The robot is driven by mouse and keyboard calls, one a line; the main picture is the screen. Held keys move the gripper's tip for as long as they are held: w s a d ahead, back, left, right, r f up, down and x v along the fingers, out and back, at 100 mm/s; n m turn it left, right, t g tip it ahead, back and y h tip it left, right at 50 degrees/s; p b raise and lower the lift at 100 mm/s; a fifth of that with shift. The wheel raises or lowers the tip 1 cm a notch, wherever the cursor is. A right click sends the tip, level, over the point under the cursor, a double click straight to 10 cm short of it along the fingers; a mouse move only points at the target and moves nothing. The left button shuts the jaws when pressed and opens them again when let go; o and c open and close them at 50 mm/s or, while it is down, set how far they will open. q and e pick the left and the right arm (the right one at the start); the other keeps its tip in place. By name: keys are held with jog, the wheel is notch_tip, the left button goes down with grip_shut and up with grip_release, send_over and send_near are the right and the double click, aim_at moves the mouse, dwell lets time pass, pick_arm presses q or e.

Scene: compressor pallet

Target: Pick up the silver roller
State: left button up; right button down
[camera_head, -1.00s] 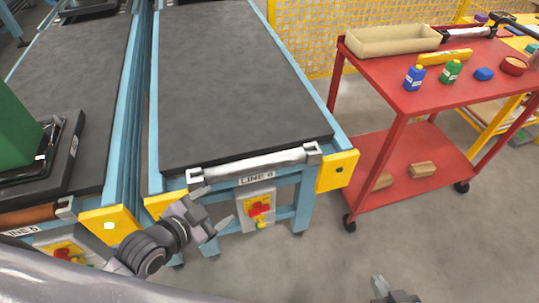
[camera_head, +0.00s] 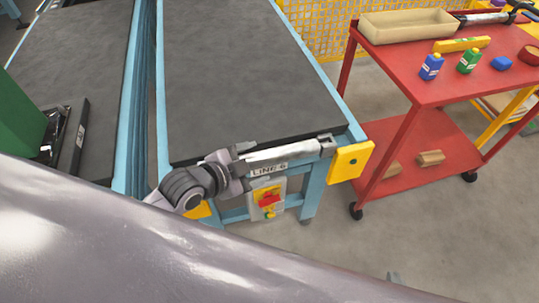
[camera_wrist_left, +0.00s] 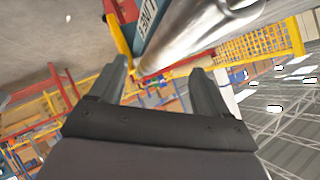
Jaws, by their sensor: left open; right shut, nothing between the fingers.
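The silver roller (camera_head: 285,155) sits across the near end of the LINE 6 conveyor, between its end brackets. My left gripper (camera_head: 241,165) is at the roller's left end, partly covering it. In the left wrist view the roller (camera_wrist_left: 190,32) runs from the top right down to between the fingertips. My left gripper (camera_wrist_left: 159,70) is open there, its fingers apart. I cannot tell whether either finger touches the roller.
The conveyor belt (camera_head: 235,80) is bare. A panel with a red switch (camera_head: 267,198) hangs below the roller. A yellow end block (camera_head: 350,161) is at the right corner. A red cart (camera_head: 420,85) with bottles and a tray stands to the right. My own arm covers the bottom left.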

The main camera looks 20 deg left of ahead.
aim_at(267, 157)
pick_arm(q)
jog(key=shift+x, duration=2.35)
jog(key=shift+r, duration=0.15)
jog(key=c, duration=1.3)
jog(key=shift+d+r, duration=0.1)
grip_shut()
jog(key=shift+r, duration=0.1)
